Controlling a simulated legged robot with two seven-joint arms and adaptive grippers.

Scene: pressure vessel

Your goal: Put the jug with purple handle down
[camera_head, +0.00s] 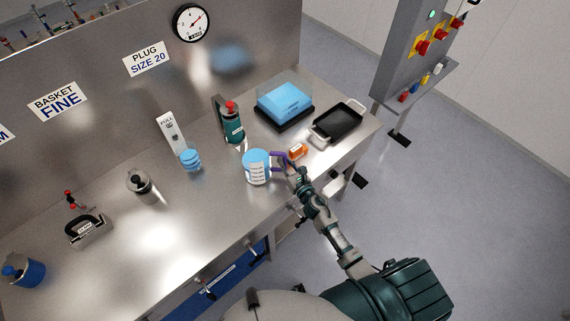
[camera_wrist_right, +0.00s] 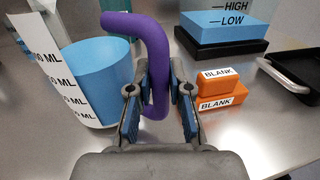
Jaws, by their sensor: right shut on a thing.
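The jug (camera_head: 257,167) has a clear body with white marked labels, blue contents and a purple handle (camera_head: 279,158). It is upright at the right part of the steel table, near the front edge. Whether its base touches the table I cannot tell. My right gripper (camera_head: 294,170) is shut on the purple handle, on the jug's right side. In the right wrist view the handle (camera_wrist_right: 150,60) passes between the two fingers of the gripper (camera_wrist_right: 159,95), and the jug body (camera_wrist_right: 102,75) is at the left. My left gripper is not in view.
Orange blocks marked BLANK (camera_wrist_right: 215,88) lie just right of the jug. Behind are a blue block on a black base (camera_head: 284,103), a black tray (camera_head: 338,122) and a green bottle (camera_head: 232,128). The front-middle steel table (camera_head: 165,235) is clear.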

